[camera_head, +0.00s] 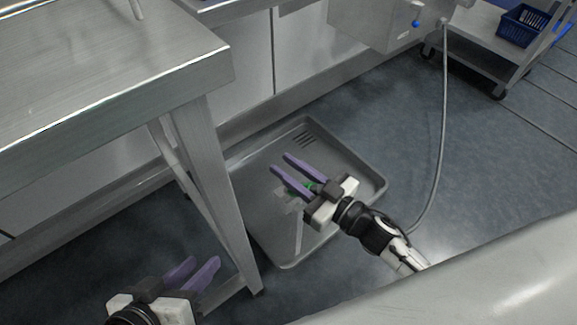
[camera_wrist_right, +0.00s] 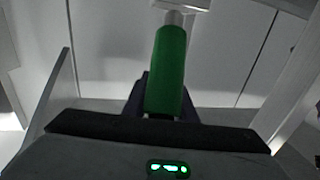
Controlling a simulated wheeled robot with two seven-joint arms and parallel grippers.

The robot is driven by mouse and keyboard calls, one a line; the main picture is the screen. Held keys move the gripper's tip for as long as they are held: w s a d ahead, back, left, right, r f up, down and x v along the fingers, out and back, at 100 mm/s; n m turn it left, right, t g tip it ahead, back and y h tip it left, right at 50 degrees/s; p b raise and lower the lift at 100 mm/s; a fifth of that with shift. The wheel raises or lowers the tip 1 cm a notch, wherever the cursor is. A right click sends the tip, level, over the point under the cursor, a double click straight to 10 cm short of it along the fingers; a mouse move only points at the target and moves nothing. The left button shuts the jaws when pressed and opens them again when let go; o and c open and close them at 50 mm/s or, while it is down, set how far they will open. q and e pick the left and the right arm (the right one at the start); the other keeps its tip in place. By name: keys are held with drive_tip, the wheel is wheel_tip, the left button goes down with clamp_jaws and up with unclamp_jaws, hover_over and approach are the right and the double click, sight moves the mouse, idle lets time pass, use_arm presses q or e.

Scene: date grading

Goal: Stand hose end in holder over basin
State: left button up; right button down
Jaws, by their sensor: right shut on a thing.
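The hose end is a green grip (camera_wrist_right: 168,70) with a pale tip, held between my right gripper's fingers. In the head view only a little green (camera_head: 308,187) shows between the purple fingers. My right gripper (camera_head: 283,164) is shut on it, above the grey basin (camera_head: 345,168) on the floor. A pale, partly see-through piece on a thin post (camera_head: 298,235) stands at the basin, perhaps the holder. In the right wrist view the tip points at a white piece (camera_wrist_right: 182,4); contact cannot be told. My left gripper (camera_head: 204,262) is open and empty at lower left.
A steel table (camera_head: 110,75) with a leg beside the basin fills the left. A grey hose (camera_head: 443,110) hangs from a steel unit (camera_head: 375,22) to the floor. A trolley with a blue basket (camera_head: 522,25) stands at upper right. The floor right of the basin is mostly clear.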

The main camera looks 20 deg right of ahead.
use_arm(q)
drive_tip(key=shift+w+r, duration=0.1)
drive_tip(key=shift+r, duration=0.05)
drive_tip(key=shift+f+b, duration=0.65)
drive_tip(key=shift+f, duration=0.05)
use_arm(e)
drive_tip(key=shift+f, duration=0.75)
drive_tip(key=c, duration=1.4)
unclamp_jaws()
drive_tip(key=shift+f, duration=0.15)
use_arm(q)
drive_tip(key=shift+f, duration=0.1)
drive_tip(key=a+f+p, duration=0.1)
drive_tip(key=s+a+f+y+p, duration=0.1)
drive_tip(key=shift+f+g+p, duration=0.2)
drive_tip(key=shift+g+p, duration=0.15)
drive_tip(key=shift+g, duration=0.05)
use_arm(e)
drive_tip(key=v, duration=1)
drive_tip(key=shift+s, duration=0.15)
